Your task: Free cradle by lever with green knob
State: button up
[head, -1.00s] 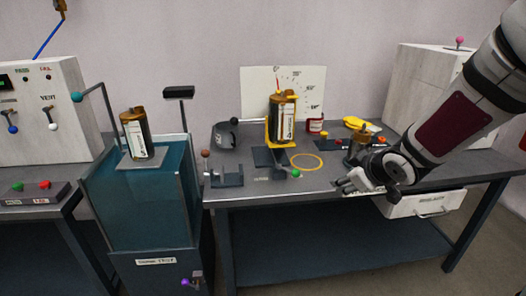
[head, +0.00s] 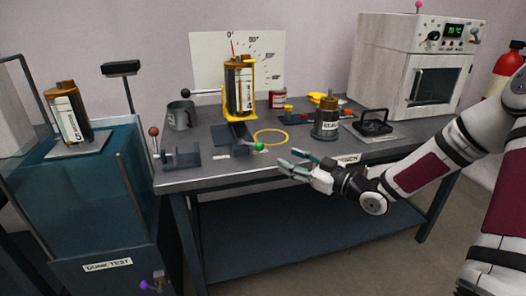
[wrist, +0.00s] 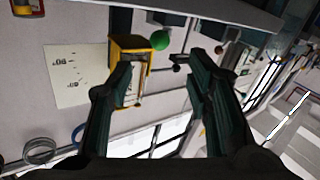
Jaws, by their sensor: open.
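The green knob (head: 259,147) sits low at the front of the cradle, near the bench's front edge. The yellow cradle (head: 252,90) stands upright on a dark base and holds a brown-capped tube (head: 239,88) marked 4. My gripper (head: 287,161) is open and empty, to the right of the green knob and apart from it, by the front edge of the bench. In the wrist view the green knob (wrist: 160,41) shows beyond my open fingers (wrist: 163,90), with the yellow cradle (wrist: 116,47) beside it.
A yellow ring (head: 271,137) lies right of the knob. A brown-knobbed lever (head: 154,132) and a grey mug (head: 181,115) are left.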

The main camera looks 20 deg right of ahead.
aim_at(263, 148)
jog(key=b+x, duration=0.2)
jog(key=x, duration=0.9)
grip_shut()
